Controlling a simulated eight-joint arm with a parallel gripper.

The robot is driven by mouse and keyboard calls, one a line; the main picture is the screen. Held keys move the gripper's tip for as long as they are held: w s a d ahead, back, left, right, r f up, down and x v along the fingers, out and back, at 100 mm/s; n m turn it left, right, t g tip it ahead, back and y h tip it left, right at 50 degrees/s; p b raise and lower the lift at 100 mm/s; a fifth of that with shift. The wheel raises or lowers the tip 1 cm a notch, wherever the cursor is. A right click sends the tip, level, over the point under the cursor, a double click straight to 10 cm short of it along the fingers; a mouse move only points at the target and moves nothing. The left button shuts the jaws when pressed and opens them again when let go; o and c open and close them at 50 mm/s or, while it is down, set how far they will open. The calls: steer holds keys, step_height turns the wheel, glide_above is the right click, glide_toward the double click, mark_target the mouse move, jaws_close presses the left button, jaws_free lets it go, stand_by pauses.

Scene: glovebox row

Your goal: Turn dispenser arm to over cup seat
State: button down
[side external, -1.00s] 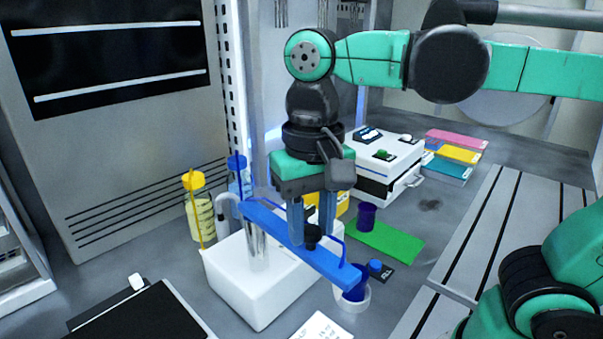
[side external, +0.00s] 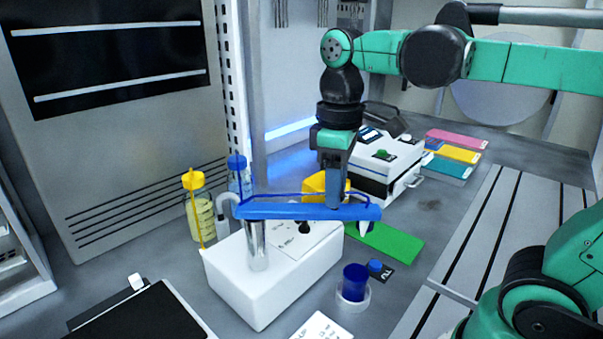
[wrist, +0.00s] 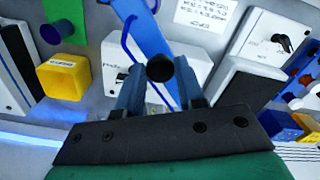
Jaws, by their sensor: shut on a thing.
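The dispenser arm (side external: 300,212) is a blue bar on a metal post (side external: 257,245) above a white box (side external: 275,285). It points right in the side view, its white-tipped end near the green mat (side external: 395,245). The cup seat (side external: 352,304), a pale ring at the box's front right, holds a dark blue cup (side external: 355,282). The bar's end is beyond the seat, not above it. My gripper (side external: 335,195) is shut on the bar's black knob, which shows between the fingers in the wrist view (wrist: 160,68). The bar hides the fingertips in the side view.
A yellow bin (side external: 318,184) and a white instrument (side external: 385,165) stand behind the bar. A purple cup (wrist: 53,33) shows on the green mat in the wrist view. A blue-buttoned pad (side external: 377,268) lies beside the seat. Yellow- and blue-capped bottles stand left.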

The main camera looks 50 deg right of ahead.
steer(key=shift+w+d+n, duration=0.15)
steer(key=shift+w+n, duration=0.05)
steer(key=shift+n, duration=0.1)
steer(key=shift+w+d, duration=0.1)
steer(key=c, duration=0.5)
jaws_free()
steer(key=shift+c, duration=0.2)
steer(key=shift+r, duration=2.8)
steer(key=shift+f, duration=0.1)
